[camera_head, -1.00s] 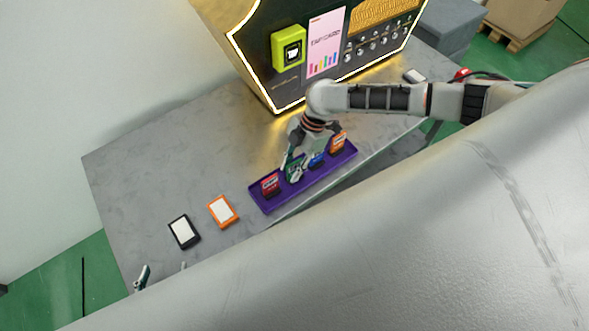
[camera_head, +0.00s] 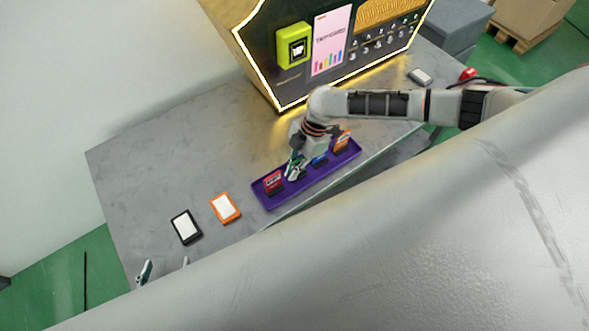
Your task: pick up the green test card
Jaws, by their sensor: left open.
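The green test card (camera_head: 291,172) stands in the purple tray (camera_head: 263,204), mostly hidden by my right gripper (camera_head: 295,174). The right gripper reaches down over the tray with its fingers drawn together on the green card. A red card (camera_head: 273,182) stands to its left in the tray. A blue card (camera_head: 320,160) and an orange card (camera_head: 343,141) stand to its right. My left gripper (camera_head: 165,268) is low at the left, with its two fingertips apart and empty; the rest of it is hidden behind my own body.
A black-framed white card (camera_head: 186,228) and an orange-framed one (camera_head: 225,208) lie on the grey table (camera_head: 150,180), left of the tray. A small grey object (camera_head: 420,76) lies at the far right. The table's left part is clear.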

